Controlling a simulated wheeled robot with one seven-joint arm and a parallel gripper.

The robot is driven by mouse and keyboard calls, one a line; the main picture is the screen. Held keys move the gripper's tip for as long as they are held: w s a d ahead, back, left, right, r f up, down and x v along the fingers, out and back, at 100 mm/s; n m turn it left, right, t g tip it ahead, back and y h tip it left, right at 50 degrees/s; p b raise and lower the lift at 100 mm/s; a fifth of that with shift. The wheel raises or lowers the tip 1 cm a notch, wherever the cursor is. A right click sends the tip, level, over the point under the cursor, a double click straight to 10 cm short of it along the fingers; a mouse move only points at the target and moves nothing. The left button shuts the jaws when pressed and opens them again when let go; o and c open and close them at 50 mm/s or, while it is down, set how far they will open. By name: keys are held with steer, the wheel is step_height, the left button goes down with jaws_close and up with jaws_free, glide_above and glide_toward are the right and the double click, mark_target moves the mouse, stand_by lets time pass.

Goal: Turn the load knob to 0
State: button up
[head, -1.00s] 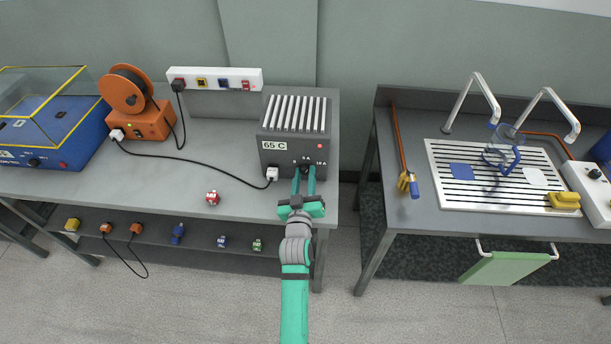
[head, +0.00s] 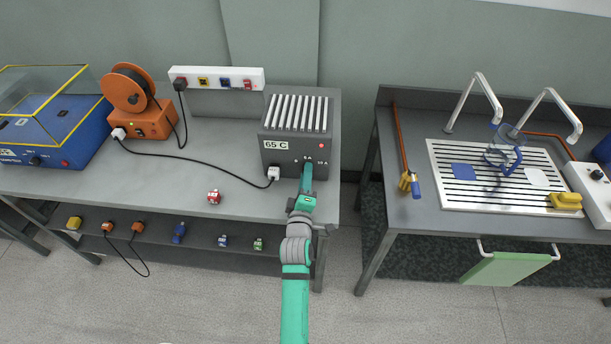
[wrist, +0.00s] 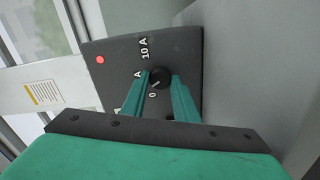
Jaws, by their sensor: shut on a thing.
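The load box (head: 299,147) is a dark grey finned unit at the right end of the left bench, with a "65 C" display (head: 275,145) and a red light. In the wrist view its front panel (wrist: 120,68) carries "10 A", a partly hidden "A" label and "0". The load knob (wrist: 160,76) is small, round and black. A pale mark shows on its lower-left side, towards the "0"; its exact setting is hard to read. My gripper (wrist: 162,80) is shut on the knob, a green finger on each side. In the head view my gripper (head: 307,170) hides the knob.
A black cable runs from a plug (head: 273,174) on the box to an orange reel unit (head: 150,122). A red-and-white block (head: 214,197) lies on the bench. A gap separates the bench from the sink table (head: 400,215).

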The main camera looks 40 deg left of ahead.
steer(key=n, duration=0.3)
steer(key=shift+f, duration=0.15)
steer(key=shift+n, duration=1.4)
steer(key=shift+w+n, duration=0.1)
steer(key=shift+n, duration=0.2)
steer(key=shift+w+d, duration=0.1)
steer(key=shift+d, duration=0.05)
steer(key=o, duration=1.1)
steer(key=shift+c, duration=0.2)
steer(key=shift+s+a, duration=0.2)
steer(key=shift+s+d, duration=0.35)
steer(key=shift+s, duration=0.1)
steer(key=v, duration=0.9)
steer(key=shift+s+d, duration=0.15)
steer(key=shift+s, duration=0.15)
